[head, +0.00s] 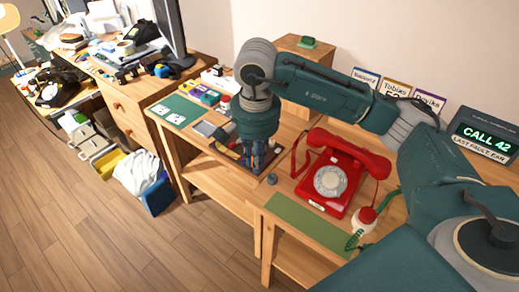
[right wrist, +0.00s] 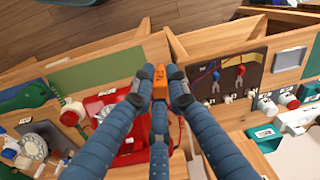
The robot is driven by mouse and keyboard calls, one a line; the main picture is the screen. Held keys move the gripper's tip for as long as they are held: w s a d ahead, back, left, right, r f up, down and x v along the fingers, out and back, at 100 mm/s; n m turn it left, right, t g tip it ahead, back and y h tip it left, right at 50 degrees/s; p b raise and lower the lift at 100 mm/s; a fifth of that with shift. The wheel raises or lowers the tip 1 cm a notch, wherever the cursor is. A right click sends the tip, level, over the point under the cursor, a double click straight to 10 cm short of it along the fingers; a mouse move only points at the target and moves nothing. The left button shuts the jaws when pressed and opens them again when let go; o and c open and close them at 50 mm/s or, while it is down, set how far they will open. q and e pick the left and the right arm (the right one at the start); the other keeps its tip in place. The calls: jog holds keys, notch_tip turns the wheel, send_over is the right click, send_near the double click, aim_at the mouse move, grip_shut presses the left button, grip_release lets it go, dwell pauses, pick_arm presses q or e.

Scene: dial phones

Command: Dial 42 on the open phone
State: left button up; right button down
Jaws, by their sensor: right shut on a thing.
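The red phone (head: 345,196) stands on the wooden bench in the head view. Its handset (head: 350,152) lies across the top, and its pale round dial (head: 330,181) faces up. Part of the phone body also shows in the right wrist view (right wrist: 105,104), mostly behind my fingers. A screen (head: 485,138) at the right reads "CALL 42". My right gripper (head: 257,162) points down, left of the red phone and apart from it. In the right wrist view its blue fingers are shut on a small orange thing (right wrist: 160,78). My left gripper is out of view.
A black phone (head: 60,88) stands on the far left desk. A small grey knob (head: 271,179) sits by the bench edge.

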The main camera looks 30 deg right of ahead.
jog(key=shift+w+d+f+m+g+p, duration=0.15)
jog(key=shift+w+d+f+m, duration=0.5)
jog(key=shift+d+f+m, duration=0.85)
jog(key=shift+w+d+f+m+g+p, duration=0.1)
jog(key=shift+w+d+f+m, duration=0.5)
jog(key=shift+d+f+m, duration=0.9)
jog(key=shift+w+d+f+m+g+p, duration=0.15)
jog(key=shift+w+d+f+m, duration=0.7)
jog(key=shift+m, duration=1.15)
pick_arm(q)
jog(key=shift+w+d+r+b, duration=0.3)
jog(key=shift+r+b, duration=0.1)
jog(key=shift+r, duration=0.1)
pick_arm(e)
jog(key=shift+s+d+f, duration=0.1)
jog(key=shift+s+f, duration=0.1)
jog(key=shift+f, duration=0.65)
pick_arm(q)
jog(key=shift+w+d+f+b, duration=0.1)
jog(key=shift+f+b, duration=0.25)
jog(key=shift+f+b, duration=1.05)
jog(key=shift+b, duration=0.05)
pick_arm(e)
jog(key=shift+f, duration=1.25)
